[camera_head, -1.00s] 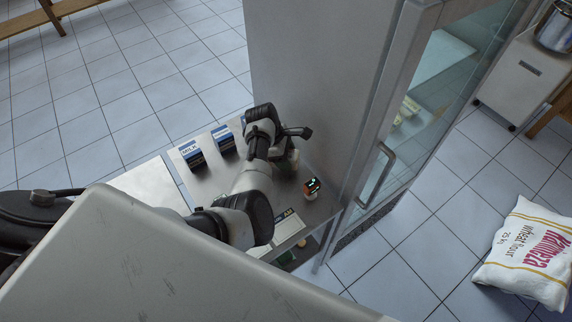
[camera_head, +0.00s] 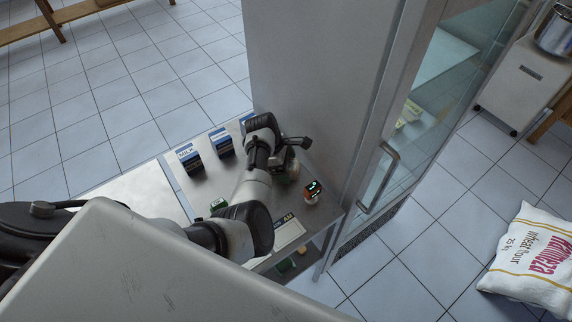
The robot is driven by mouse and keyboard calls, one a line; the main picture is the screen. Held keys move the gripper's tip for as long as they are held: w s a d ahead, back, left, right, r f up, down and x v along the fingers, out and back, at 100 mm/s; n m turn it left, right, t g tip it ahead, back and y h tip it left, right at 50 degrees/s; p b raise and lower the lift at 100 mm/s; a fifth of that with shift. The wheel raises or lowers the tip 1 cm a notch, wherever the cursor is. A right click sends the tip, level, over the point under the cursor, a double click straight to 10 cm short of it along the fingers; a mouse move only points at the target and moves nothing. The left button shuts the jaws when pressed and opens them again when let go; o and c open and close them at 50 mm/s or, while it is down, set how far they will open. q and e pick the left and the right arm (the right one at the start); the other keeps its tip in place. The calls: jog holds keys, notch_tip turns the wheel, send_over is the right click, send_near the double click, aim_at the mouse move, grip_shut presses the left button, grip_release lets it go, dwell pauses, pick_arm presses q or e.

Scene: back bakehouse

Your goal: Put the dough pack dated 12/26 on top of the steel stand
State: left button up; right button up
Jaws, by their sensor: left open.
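The steel stand (camera_head: 232,178) is a low metal table against the side of a tall steel fridge. My left gripper (camera_head: 296,146) is open over the stand's far right part, close to the fridge side. A pale, partly hidden item (camera_head: 288,172) shows just below the gripper; I cannot tell what it is or whether they touch. No pack with a readable 12/26 date shows. Small pale items (camera_head: 408,113) lie behind the fridge's glass door, too small to read. My right gripper is not in view.
The closed fridge door has a handle (camera_head: 378,178). A flour sack (camera_head: 532,254) lies on the floor.

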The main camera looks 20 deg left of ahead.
pick_arm(q)
jog(key=v, duration=1.2)
jog(key=shift+r, duration=0.2)
